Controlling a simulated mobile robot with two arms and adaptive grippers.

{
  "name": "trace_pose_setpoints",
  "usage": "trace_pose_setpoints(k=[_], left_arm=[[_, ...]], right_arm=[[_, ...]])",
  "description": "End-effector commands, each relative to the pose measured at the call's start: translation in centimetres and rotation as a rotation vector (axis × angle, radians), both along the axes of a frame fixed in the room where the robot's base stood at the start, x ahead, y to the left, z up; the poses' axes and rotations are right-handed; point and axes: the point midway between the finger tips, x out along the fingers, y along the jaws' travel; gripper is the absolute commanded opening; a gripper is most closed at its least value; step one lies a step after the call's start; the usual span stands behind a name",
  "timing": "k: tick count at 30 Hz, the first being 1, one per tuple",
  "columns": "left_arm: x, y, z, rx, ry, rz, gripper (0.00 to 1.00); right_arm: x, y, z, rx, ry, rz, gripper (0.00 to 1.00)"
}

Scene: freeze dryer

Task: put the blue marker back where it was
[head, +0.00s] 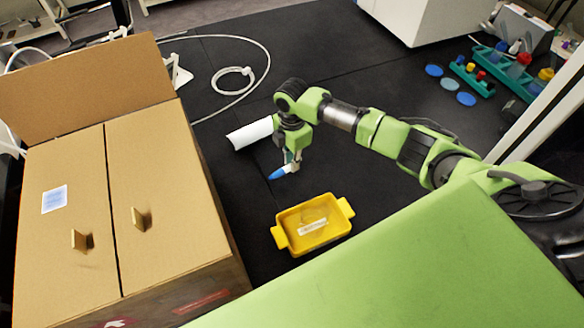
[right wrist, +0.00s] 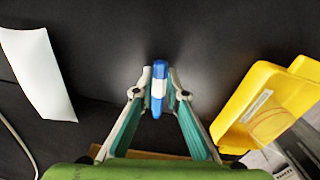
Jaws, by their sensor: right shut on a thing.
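The blue marker (head: 280,173) has a blue body with a white band. It also shows in the right wrist view (right wrist: 159,75), between the fingertips. My right gripper (head: 291,163) is shut on the marker and holds it over the black table, behind the yellow tray (head: 289,237). In the right wrist view my right gripper (right wrist: 159,88) has one finger on each side of the marker. The tray also shows at the right of that view (right wrist: 232,128), apart from the gripper. My left gripper is not in view.
A white curved sheet (head: 250,133) lies just left of my right gripper. Blue discs (head: 434,70) and a teal rack (head: 495,50) stand at the back right. A white cable (head: 232,88) lies on the table behind.

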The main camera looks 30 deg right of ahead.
Motion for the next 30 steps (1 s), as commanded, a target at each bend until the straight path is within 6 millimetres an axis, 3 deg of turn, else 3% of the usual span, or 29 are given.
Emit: trace_pose_setpoints(k=[1, 13, 14, 15, 30], left_arm=[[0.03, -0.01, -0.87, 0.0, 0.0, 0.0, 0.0], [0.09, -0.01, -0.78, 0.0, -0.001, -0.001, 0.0], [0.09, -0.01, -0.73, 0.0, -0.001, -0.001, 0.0], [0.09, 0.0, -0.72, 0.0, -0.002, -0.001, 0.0], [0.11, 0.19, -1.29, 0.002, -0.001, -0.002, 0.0]], right_arm=[[0.0, 0.03, -1.0, 0.0, 0.0, 0.0, 0.01], [-0.04, 0.03, -1.23, 0.0, 0.001, 0.0, 0.01], [-0.03, 0.02, -1.13, 0.0, 0.001, 0.0, 0.21], [-0.03, 0.02, -1.12, 0.0, 0.001, 0.0, 0.3], [0.01, 0.02, -1.36, 0.0, 0.0, 0.001, 0.3]])
